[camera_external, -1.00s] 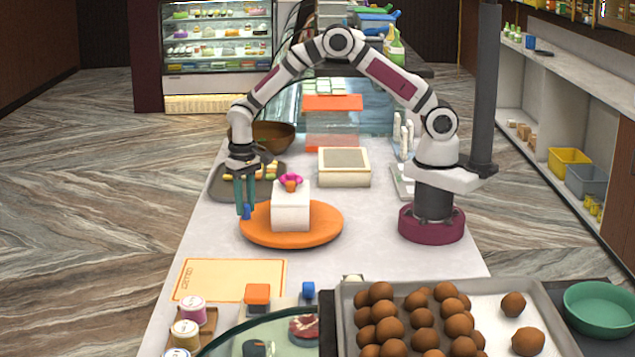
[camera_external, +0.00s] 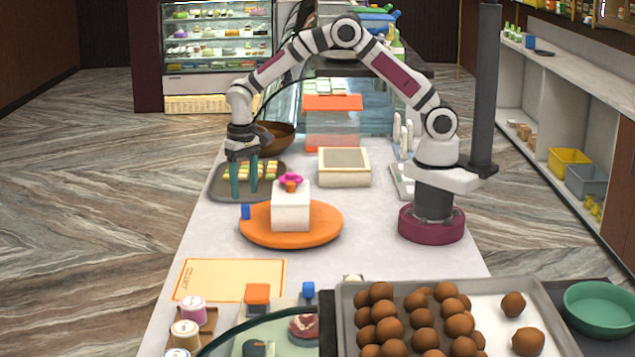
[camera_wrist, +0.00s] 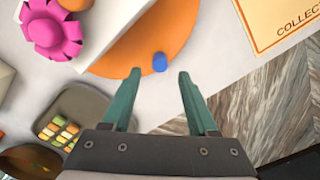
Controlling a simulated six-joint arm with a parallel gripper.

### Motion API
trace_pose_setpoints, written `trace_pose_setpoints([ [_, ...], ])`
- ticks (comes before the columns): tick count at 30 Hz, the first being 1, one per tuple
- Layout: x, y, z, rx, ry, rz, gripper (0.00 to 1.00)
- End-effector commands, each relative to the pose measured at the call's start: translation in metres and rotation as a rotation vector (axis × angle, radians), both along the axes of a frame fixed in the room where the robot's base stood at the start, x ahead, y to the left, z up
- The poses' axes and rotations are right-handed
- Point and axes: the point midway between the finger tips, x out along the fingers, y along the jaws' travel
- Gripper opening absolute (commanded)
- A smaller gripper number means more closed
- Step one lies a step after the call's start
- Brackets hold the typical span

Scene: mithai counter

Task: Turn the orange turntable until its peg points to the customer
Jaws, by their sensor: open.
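The orange turntable (camera_external: 325,231) lies on the counter left of my base, with a white box (camera_external: 291,211) on it. A pink flower-like piece and a small orange piece sit on top of the box. A blue peg (camera_external: 245,212) stands at the turntable's left edge; the wrist view also shows the peg (camera_wrist: 160,62). My gripper (camera_external: 244,196) is open and empty, with teal fingers (camera_wrist: 155,75). It hangs behind the peg in the external view, near the sweets tray, apart from peg and turntable. In the wrist view the peg lies just beyond the fingertips.
A grey tray of sweets (camera_external: 217,186) and a brown bowl (camera_external: 277,138) stand behind the turntable. A cream box (camera_external: 344,167) stands behind right. An orange-edged mat (camera_external: 229,280) lies in front. Bare counter lies between mat and turntable.

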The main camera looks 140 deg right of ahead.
Motion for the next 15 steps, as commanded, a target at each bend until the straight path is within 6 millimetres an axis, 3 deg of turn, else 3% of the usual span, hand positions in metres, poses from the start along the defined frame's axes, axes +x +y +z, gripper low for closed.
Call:
trace_pose_setpoints([
  [3, 0.001, -0.001, 0.041, -0.004, -0.005, -0.001, 0.59],
  [7, 0.001, -0.001, 0.078, -0.004, -0.004, 0.0, 0.59],
  [12, 0.0, 0.0, 0.106, -0.002, -0.002, 0.0, 0.59],
  [15, 0.0, 0.0, 0.111, -0.001, -0.001, 0.0, 0.59],
])
